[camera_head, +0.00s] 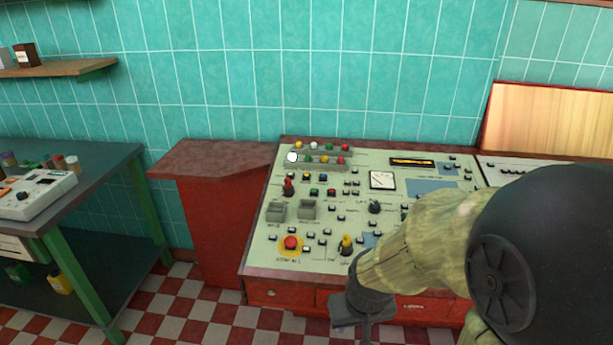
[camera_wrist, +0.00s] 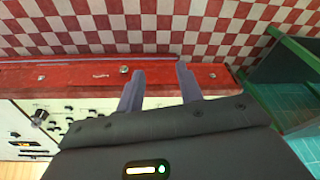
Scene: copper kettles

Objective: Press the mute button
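A pale control console (camera_head: 340,225) with a red base stands against the tiled wall. It carries many small buttons, lamps and knobs. Their labels are too small to read, so I cannot tell which one is the mute button. A red round button on a yellow disc (camera_head: 291,243) sits near the front left. A round white button (camera_head: 292,157) sits at the back left. My gripper (camera_head: 364,328) hangs at the console's front edge, and my arm hides the right part of the panel. In the wrist view my gripper (camera_wrist: 160,75) has its two fingers apart, with nothing between them.
A red side cabinet (camera_head: 215,160) adjoins the console on the left. A green-framed table (camera_head: 100,165) with a white device (camera_head: 40,193) stands at the far left. A wooden shelf (camera_head: 60,69) hangs above it. The checkered floor (camera_head: 195,310) between is clear.

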